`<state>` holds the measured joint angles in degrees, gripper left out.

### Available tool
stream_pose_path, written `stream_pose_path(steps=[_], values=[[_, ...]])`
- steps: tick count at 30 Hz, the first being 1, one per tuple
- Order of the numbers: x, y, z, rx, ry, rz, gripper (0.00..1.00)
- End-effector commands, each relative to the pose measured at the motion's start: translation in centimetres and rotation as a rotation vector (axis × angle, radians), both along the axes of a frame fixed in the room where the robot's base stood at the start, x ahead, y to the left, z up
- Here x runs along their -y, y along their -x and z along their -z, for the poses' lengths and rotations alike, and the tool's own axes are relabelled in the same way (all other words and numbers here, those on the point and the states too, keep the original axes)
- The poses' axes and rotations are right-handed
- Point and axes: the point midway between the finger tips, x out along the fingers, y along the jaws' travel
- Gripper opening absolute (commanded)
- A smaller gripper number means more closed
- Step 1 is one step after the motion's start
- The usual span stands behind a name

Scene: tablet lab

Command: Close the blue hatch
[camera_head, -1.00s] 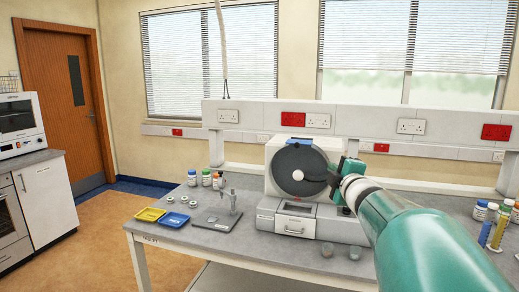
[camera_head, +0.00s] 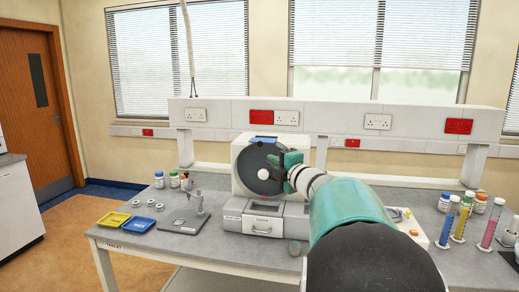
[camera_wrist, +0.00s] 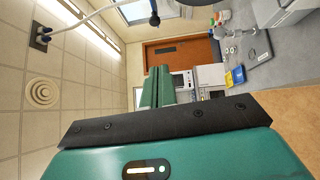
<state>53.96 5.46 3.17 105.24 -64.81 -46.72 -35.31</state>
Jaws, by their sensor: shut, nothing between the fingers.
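The white tablet machine (camera_head: 240,152) stands on the bench with a dark round disc (camera_head: 252,170) on its front. A small blue piece (camera_head: 263,138), which looks like the blue hatch, shows at the machine's top edge above the disc. Its angle is too small to make out, so I cannot tell how far it is open. My gripper (camera_head: 283,165) is in front of the right part of the disc, below and right of the blue piece; contact cannot be told. In the wrist view my gripper (camera_wrist: 159,85) has its teal fingers together and empty. The hatch is not seen there.
A yellow tray (camera_head: 113,219), a blue tray (camera_head: 141,224) and a grey plate (camera_head: 180,222) lie on the bench left of the machine. Bottles (camera_head: 174,179) stand behind them. Tubes with coloured contents (camera_head: 462,222) stand at the right. A socket rail (camera_head: 340,117) runs behind.

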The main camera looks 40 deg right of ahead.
Motion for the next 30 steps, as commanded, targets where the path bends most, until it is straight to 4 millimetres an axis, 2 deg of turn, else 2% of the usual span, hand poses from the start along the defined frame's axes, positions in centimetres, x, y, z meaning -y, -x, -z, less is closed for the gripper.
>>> stream_pose_path(steps=[13,21,30], values=[[1.8,-8.7,-0.4,0.001,-0.003,0.001,0.00],[4.4,-10.5,-0.7,0.000,-0.001,-0.001,0.00],[4.7,-10.7,-0.7,0.000,-0.002,-0.002,0.00]])
